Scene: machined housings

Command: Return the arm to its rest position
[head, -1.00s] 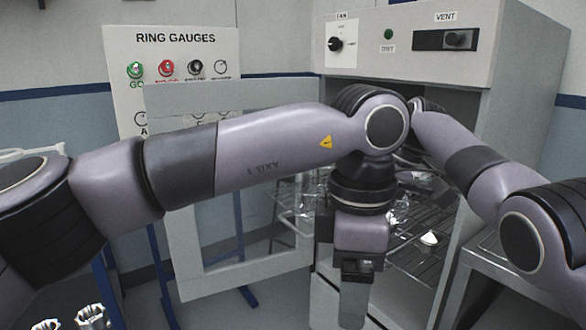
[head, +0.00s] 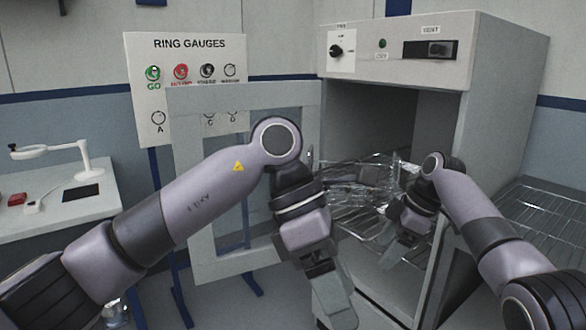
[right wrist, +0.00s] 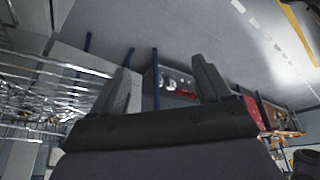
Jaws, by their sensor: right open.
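My right arm comes in from the right in the head view, and its gripper (head: 393,252) points down in front of the open cabinet's wire racks. In the right wrist view the two fingers of the right gripper (right wrist: 163,68) stand wide apart with nothing between them. My left arm bends in from the left in the head view. The left gripper (head: 332,298) points down in front of the cabinet door's lower right; its fingers overlap, so their opening is unclear. I see no part held by either arm.
The grey cabinet (head: 505,85) stands open, with shiny wire racks (head: 350,212) inside. Its windowed door (head: 205,268) swings out left, before the RING GAUGES board (head: 190,55). A bench (head: 30,228) with a lamp stands left; a wire-topped table (head: 545,215) stands right.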

